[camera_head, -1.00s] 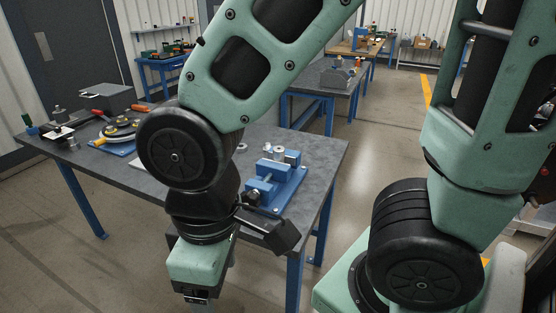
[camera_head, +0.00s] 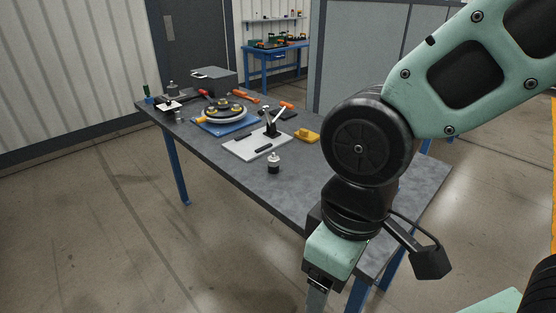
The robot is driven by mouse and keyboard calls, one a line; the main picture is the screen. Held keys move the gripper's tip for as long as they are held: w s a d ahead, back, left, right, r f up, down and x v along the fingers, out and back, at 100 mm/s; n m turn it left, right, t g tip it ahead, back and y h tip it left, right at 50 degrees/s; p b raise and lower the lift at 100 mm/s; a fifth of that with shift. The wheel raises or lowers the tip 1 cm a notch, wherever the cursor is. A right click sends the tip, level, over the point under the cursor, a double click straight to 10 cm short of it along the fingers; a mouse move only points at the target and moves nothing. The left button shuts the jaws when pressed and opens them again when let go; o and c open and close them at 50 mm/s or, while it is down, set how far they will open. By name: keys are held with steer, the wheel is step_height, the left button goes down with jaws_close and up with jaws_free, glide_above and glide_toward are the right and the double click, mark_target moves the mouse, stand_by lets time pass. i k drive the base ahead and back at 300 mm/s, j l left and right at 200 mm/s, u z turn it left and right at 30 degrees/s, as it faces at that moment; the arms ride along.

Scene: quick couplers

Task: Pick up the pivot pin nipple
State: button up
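A small upright fitting (camera_head: 273,163), with a silvery top and a dark base, stands alone near the front edge of the grey table. It may be the pivot pin nipple, but it is too small to tell. Just behind it lies a pale plate (camera_head: 245,148) with a dark upright lever bracket (camera_head: 273,124) and a small black bar on it. My gripper (camera_head: 317,300) hangs low in front of the table, at the bottom of the picture, apart from the fitting. Its fingertips are barely seen and their opening cannot be made out.
The grey table (camera_head: 205,152) also holds a round fixture on a blue base (camera_head: 222,118), a yellow block (camera_head: 306,136), orange-handled tools (camera_head: 247,97) and a grey box (camera_head: 214,77). My arm covers the table's right part. Open floor lies in front and left.

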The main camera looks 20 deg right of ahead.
mark_target(273, 161)
steer(key=l+z, duration=0.15)
steer(key=z, duration=0.4)
steer(key=i+j+u, duration=0.4)
steer(key=j, duration=0.45)
steer(key=i+j+u, duration=0.35)
steer(key=i+j, duration=0.4)
